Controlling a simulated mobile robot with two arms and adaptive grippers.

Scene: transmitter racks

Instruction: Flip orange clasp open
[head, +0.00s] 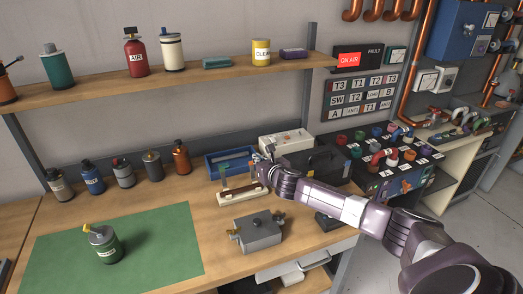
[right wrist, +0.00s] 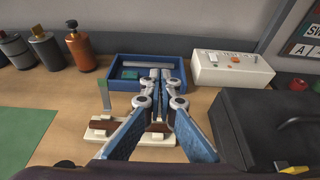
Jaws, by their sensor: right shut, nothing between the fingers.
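My right gripper (head: 259,158) is shut and empty above the wooden bench. In the right wrist view its fingertips (right wrist: 160,73) meet in front of a blue tray. A black case (head: 318,161) stands to the right of the gripper, partly hidden by my arm. In the right wrist view, the case (right wrist: 265,122) has a yellow-orange piece (right wrist: 292,169) low at its front, cut by the picture's edge. It may be the clasp; I cannot tell its position. The gripper is apart from it. My left gripper is not in view.
The blue tray (head: 222,166) and a white switch box (head: 284,140) stand at the back. A cream block with a brown bar (head: 243,197) lies below the gripper. A grey metal box (head: 258,232) stands in front. The green mat (head: 170,255) has free room.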

